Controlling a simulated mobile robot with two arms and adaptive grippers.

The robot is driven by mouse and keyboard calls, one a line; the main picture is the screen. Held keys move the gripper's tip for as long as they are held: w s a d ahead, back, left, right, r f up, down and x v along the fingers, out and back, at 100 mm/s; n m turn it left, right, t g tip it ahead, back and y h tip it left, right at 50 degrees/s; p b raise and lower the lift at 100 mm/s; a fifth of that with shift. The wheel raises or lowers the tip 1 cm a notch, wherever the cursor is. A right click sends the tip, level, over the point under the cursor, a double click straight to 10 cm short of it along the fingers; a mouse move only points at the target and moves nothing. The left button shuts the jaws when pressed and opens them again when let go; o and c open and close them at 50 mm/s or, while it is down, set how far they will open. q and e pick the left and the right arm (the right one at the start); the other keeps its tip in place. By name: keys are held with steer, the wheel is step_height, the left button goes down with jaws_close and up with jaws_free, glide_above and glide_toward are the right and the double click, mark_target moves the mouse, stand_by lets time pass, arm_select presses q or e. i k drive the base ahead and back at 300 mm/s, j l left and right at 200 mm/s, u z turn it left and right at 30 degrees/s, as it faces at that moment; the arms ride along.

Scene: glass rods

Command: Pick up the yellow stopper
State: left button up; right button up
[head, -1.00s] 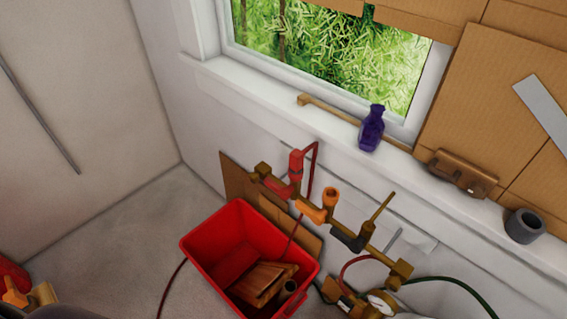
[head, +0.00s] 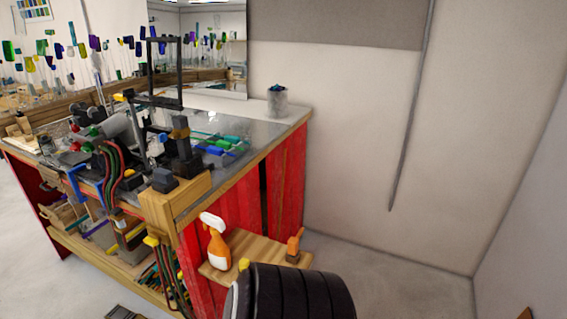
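I cannot make out for certain which thing is the yellow stopper. A small yellow piece (head: 244,264) shows at the upper left edge of a dark ribbed cylinder (head: 300,292) at the bottom middle. Another small yellow piece (head: 151,241) shows at the front end of the workbench's lower shelf. Both are too small to identify. Neither of my grippers is in view.
A red-sided workbench (head: 285,185) fills the left, its top crowded with tools and glass rods. A wooden side shelf (head: 243,249) holds an orange-and-white spray bottle (head: 216,245). A grey cup (head: 277,101) stands at the back corner.

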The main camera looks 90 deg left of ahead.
mark_target(243, 263)
steer(key=u, duration=3.05)
